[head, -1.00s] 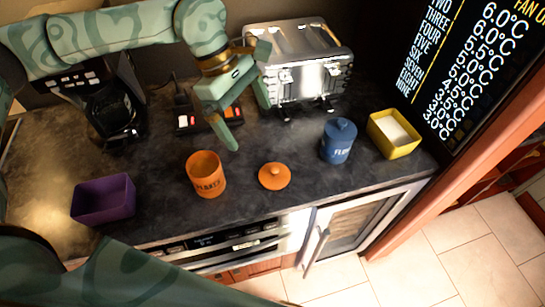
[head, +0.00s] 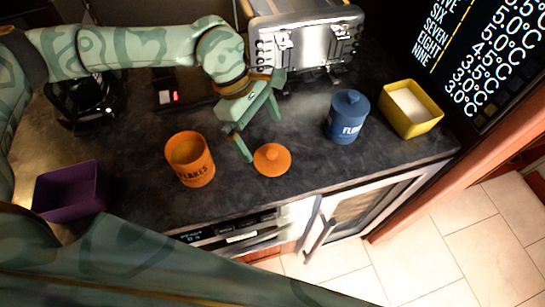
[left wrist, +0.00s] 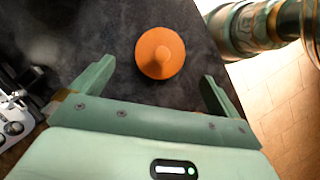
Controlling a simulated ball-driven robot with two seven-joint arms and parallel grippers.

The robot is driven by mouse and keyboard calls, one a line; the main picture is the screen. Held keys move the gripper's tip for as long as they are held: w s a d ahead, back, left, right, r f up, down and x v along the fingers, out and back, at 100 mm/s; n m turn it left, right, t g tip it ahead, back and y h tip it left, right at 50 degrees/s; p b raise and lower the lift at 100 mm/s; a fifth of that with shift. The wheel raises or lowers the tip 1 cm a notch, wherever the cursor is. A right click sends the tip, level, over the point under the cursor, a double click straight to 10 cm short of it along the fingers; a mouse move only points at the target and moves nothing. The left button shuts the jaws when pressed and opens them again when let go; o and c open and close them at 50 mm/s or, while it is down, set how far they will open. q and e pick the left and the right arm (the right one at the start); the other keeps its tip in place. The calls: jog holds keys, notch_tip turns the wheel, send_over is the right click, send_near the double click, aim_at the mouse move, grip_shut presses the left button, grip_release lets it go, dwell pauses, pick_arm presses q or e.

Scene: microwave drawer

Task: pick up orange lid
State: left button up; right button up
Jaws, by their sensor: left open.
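The orange lid (head: 272,160) is a round disc with a knob, lying flat on the dark counter right of the open orange canister (head: 190,160) marked FLAKES. My left gripper (head: 263,138) is open, reaching down just behind the lid, with one fingertip close to the lid's left side. In the left wrist view the lid (left wrist: 160,52) shows whole, ahead of and between the open fingers (left wrist: 157,71), and nothing is held. I cannot tell whether any finger touches it. My right gripper is not in view; my other arm crosses the bottom of the head view.
A blue lidded canister (head: 347,117) and a yellow bin (head: 411,108) stand to the right. A silver toaster (head: 308,38) is behind, and a purple bin (head: 72,191) is at the left. The counter's front edge lies just in front of the lid.

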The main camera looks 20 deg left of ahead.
aim_at(272, 152)
pick_arm(q)
jog(key=shift+x, duration=0.9)
jog(key=x, duration=0.5)
jog(key=shift+s+d+b, duration=0.15)
jog(key=shift+d+b, duration=0.1)
jog(key=shift+b, duration=0.05)
jog(key=c, duration=1.1)
jog(key=shift+o, duration=0.2)
